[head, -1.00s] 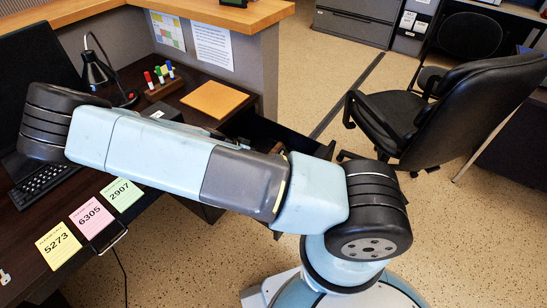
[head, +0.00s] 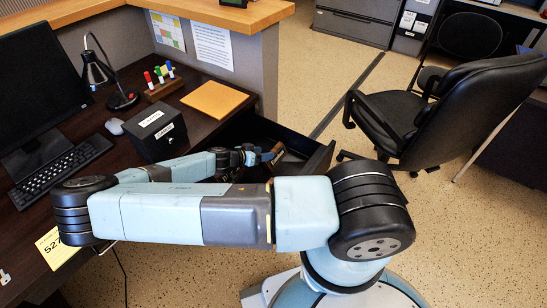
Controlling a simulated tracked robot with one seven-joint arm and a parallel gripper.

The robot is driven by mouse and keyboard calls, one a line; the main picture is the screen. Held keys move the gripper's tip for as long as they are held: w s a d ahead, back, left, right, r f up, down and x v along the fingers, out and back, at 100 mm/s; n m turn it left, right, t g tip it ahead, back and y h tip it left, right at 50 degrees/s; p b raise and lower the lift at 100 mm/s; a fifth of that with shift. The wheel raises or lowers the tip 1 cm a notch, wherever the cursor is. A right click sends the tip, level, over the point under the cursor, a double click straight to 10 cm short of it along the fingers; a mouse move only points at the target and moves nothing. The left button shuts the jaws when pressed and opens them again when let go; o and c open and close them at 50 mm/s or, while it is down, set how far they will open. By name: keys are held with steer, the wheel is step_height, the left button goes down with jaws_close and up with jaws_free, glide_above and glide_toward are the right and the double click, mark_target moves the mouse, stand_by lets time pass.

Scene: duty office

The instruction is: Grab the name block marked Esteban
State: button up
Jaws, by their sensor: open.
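I cannot read the name Esteban anywhere in the head view. A small brown, wood-coloured piece (head: 278,149) shows inside the open dark desk drawer (head: 318,164); its marking is too small to read, so I cannot tell if it is a name block. My gripper (head: 267,157) is over the drawer, close beside this piece. It is open; whether it touches the piece cannot be told. My own forearm hides the near part of the drawer.
A black box (head: 172,141) with white labels stands on the desk left of the drawer. Behind are a pen holder (head: 164,88), an orange folder (head: 214,99) and a lamp (head: 97,72). A black chair (head: 437,105) stands right, with clear floor between.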

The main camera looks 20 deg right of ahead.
mark_target(276, 156)
steer(key=x, duration=0.4)
steer(key=shift+s+d+f, duration=0.1)
steer(key=shift+d, duration=0.25)
jaws_close()
stand_by(0.4)
